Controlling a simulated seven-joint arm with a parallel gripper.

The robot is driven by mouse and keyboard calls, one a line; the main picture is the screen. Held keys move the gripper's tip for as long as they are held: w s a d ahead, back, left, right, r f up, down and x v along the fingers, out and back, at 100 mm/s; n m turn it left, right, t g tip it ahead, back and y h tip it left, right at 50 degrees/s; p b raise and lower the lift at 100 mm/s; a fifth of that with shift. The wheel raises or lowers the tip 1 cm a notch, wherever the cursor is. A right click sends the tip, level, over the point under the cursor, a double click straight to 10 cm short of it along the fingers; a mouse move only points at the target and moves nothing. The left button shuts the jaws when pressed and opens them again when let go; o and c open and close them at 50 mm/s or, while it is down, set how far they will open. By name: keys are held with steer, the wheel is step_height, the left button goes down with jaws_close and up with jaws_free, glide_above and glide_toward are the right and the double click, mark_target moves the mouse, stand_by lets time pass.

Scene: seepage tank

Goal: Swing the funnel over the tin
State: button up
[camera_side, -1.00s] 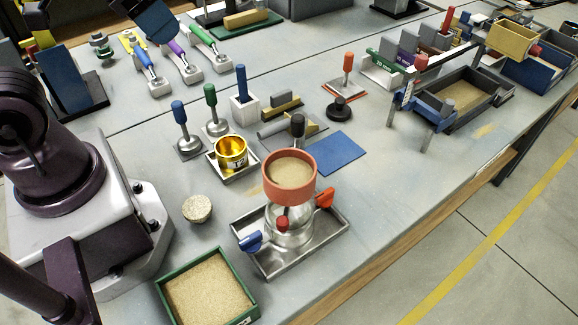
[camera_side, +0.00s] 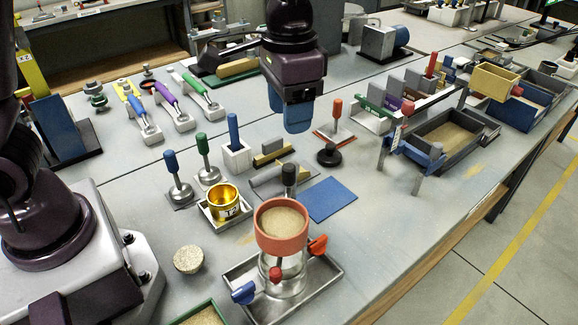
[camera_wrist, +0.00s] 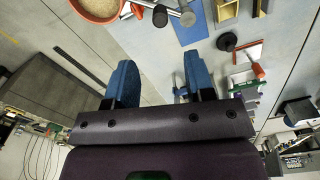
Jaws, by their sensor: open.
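The funnel (camera_side: 282,245), an orange-red bowl filled with sand, sits above a clear and metal body with red and blue levers in a metal tray (camera_side: 325,283). The gold tin (camera_side: 216,207) sits in a small square tray to the funnel's left and behind. My gripper (camera_side: 297,112), with blue fingers, hangs above the bench well behind the funnel. In the wrist view my gripper (camera_wrist: 162,82) is open and empty. The funnel (camera_wrist: 98,6) and the black post top (camera_wrist: 160,15) show at that view's top edge.
Blue- and green-handled tools (camera_side: 206,160) stand behind the tin. A blue mat (camera_side: 330,199) lies right of the black post. A red-handled tool (camera_side: 336,115) and a black knob (camera_side: 328,154) stand near my gripper. A sand cake (camera_side: 188,259) lies left of the funnel.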

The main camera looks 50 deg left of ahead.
mark_target(289, 166)
step_height(289, 166, down, 12)
steer(key=shift+r, duration=0.25)
steer(key=shift+c, duration=0.2)
jaws_close()
